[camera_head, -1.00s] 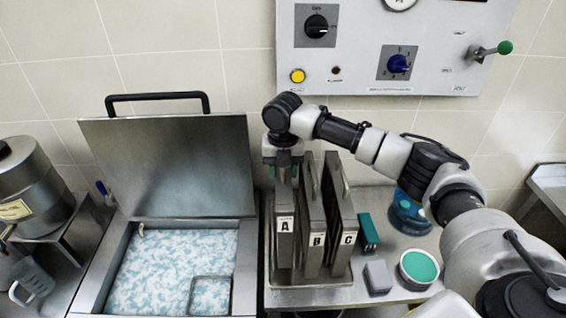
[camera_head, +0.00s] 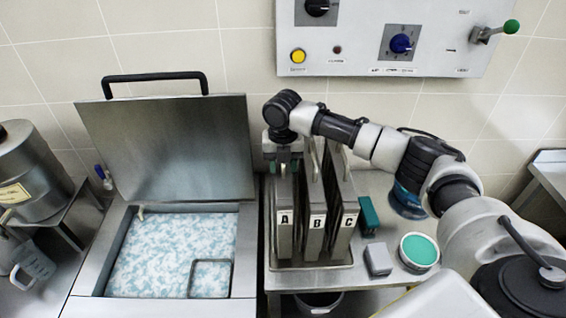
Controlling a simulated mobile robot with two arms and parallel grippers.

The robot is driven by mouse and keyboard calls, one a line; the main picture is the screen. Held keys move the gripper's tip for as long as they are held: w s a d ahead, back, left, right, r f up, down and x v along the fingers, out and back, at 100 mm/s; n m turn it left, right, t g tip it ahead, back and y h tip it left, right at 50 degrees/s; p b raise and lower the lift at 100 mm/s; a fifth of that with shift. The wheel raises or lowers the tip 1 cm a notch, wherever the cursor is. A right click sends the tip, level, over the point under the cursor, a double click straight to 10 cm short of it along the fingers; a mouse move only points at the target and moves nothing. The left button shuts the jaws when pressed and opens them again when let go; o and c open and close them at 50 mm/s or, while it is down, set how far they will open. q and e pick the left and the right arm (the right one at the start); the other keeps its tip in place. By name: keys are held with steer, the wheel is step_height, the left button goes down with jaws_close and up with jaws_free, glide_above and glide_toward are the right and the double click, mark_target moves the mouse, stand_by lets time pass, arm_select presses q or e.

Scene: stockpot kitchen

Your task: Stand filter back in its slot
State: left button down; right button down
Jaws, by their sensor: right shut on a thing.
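Filter A (camera_head: 285,238) is a flat grey metal plate marked with a white "A" label. It stands upright in the left place of the metal rack tray (camera_head: 318,267). My right gripper (camera_head: 284,168) is above filter A, shut on its top part. Filter B (camera_head: 313,240) and filter C (camera_head: 343,235) stand beside it, and the three labels are about level. The foot of filter A and its slot are too small to judge. My left gripper is out of view.
An open vat (camera_head: 95,262) of cloudy liquid with a raised lid (camera_head: 170,150) is on the left. A grey block (camera_head: 378,260), a green-topped round tin (camera_head: 419,250) and a teal block (camera_head: 369,215) are right of the rack. A control panel (camera_head: 450,50) hangs behind.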

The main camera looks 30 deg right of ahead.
steer(key=shift+w+f, duration=0.1)
steer(key=shift+f, duration=0.6)
stand_by(0.6)
steer(key=c, duration=0.5)
jaws_free()
steer(key=shift+s+f, duration=0.15)
steer(key=shift+s, duration=0.05)
step_height(320, 180, up, 10)
steer(key=b, duration=0.3)
steer(key=shift+w+a+b, duration=0.1)
steer(key=shift+b, duration=0.25)
steer(key=shift+r, duration=0.55)
